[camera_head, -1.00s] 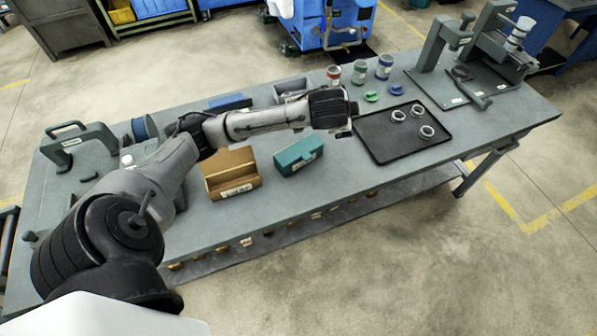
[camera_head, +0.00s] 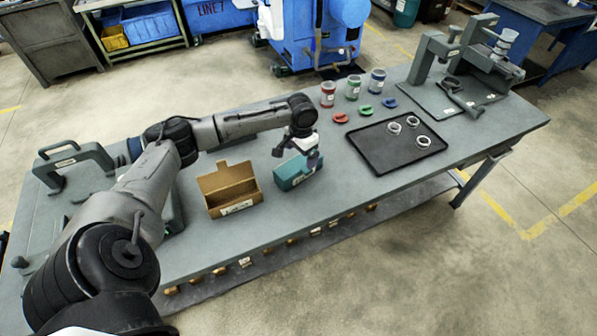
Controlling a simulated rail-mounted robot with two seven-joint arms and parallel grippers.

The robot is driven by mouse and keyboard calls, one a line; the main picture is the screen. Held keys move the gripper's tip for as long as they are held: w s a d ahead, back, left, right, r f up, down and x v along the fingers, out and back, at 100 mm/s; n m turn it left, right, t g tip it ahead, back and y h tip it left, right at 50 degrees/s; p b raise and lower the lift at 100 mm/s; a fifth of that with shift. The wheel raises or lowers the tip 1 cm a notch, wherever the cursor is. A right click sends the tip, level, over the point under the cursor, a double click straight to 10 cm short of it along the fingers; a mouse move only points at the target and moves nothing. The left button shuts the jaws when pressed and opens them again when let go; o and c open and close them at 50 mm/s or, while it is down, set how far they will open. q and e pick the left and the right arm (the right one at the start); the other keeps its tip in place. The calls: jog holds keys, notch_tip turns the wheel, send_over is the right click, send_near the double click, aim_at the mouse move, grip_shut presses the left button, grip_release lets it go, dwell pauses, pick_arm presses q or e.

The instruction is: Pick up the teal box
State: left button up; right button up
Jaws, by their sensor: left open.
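The teal box (camera_head: 293,173) sits on the grey workbench (camera_head: 330,200), just right of an open cardboard box (camera_head: 232,189). My left gripper (camera_head: 297,152) points down over the teal box's back and right side. Its jaws are open, with one finger in front of the box's upper right part. Part of the teal box's top is hidden behind the gripper, and I cannot tell if they touch. My right gripper is out of view.
A black tray (camera_head: 394,158) with several metal rings lies to the right. Behind it stand red, green and blue canisters (camera_head: 352,88) with matching coloured pieces (camera_head: 365,110) before them. Grinder fixtures (camera_head: 455,65) fill the far right. The bench front is clear.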

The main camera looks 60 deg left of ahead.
aim_at(302, 165)
pick_arm(q)
notch_tip(302, 165, down, 4)
jog(key=shift+f, duration=0.1)
jog(key=shift+w+f+b, duration=0.15)
jog(key=shift+f+b, duration=0.65)
jog(key=shift+f, duration=1.75)
jog(key=shift+c, duration=0.5)
jog(key=c, duration=0.4)
jog(key=shift+c, duration=0.4)
jog(key=shift+r, duration=0.15)
